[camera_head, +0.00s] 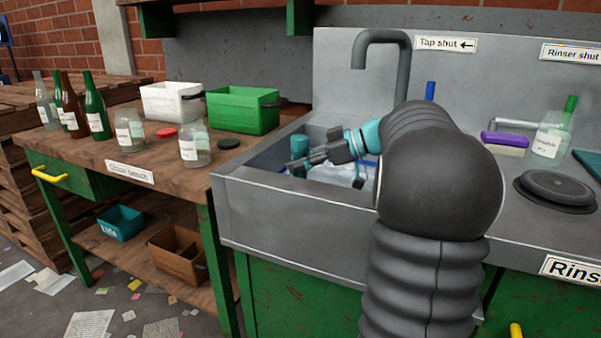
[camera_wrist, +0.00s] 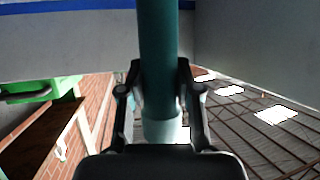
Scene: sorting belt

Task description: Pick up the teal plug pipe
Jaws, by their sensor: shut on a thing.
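The teal plug pipe (camera_wrist: 157,45) stands out large in the wrist view, running from the top edge down between my fingers, with a paler end near the palm. My gripper (camera_wrist: 160,85) is shut on it, one finger on each side. In the head view my gripper (camera_head: 308,160) is over the left part of the sink basin, and the teal pipe (camera_head: 299,146) shows at its fingertips. The pipe's lower part is hidden there by the fingers and basin edge. I cannot tell whether it touches the basin floor.
The metal sink (camera_head: 290,205) surrounds my gripper, with a grey tap (camera_head: 402,70) behind. A wooden bench (camera_head: 90,150) at left holds bottles, jars, a white crate (camera_head: 170,105) and a green crate (camera_head: 240,112). A purple brush (camera_head: 505,140), glass jar (camera_head: 547,140) and black disc (camera_head: 555,188) are at right.

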